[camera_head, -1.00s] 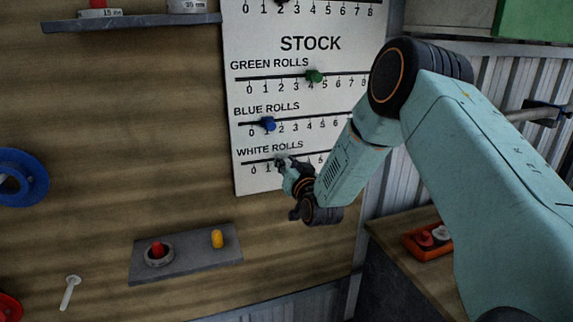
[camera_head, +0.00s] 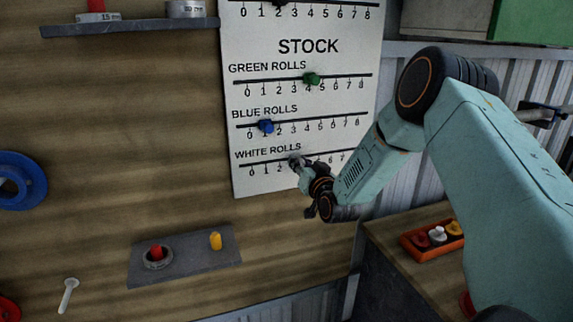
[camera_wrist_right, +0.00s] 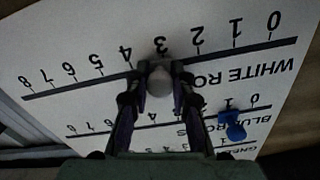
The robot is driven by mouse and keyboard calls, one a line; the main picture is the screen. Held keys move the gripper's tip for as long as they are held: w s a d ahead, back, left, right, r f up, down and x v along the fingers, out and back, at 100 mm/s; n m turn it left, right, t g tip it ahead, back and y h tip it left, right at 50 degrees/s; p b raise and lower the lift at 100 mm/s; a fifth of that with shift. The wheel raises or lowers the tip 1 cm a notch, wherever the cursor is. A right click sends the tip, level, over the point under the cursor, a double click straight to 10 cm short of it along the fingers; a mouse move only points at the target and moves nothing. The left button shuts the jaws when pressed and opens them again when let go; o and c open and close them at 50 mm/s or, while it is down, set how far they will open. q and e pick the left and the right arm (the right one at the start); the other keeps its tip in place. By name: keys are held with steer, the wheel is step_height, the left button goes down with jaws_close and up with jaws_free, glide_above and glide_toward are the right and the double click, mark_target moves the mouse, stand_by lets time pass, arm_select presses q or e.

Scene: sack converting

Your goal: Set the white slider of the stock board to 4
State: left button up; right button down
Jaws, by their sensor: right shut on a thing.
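The stock board (camera_head: 300,110) is a white panel with number scales. The white slider (camera_wrist_right: 158,80) is a pale knob on the white rolls scale, at about 3 with 4 just beside it in the right wrist view. My right gripper (camera_head: 300,168) is at this scale in the head view and hides the knob there in part. In the wrist view its two fingers (camera_wrist_right: 159,72) are shut on the knob, one on each side. My left gripper is not in view.
The blue slider (camera_head: 265,126) is at about 1 and the green slider (camera_head: 312,79) at about 4, both above the white scale. A grey shelf (camera_head: 190,262) with a red and a yellow piece is below left. An orange tray (camera_head: 418,250) sits on a bench at right.

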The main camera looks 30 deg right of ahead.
mark_target(306, 156)
steer(key=d, duration=0.1)
steer(key=s+d, duration=0.1)
steer(key=d, duration=0.1)
steer(key=shift+d, duration=0.25)
steer(key=shift+w+a, duration=0.1)
steer(key=c, duration=1.6)
jaws_free()
steer(key=shift+c, duration=0.2)
steer(key=o, duration=0.5)
steer(key=shift+s+r, duration=0.15)
steer(key=shift+s, duration=0.05)
steer(key=shift+w, duration=0.15)
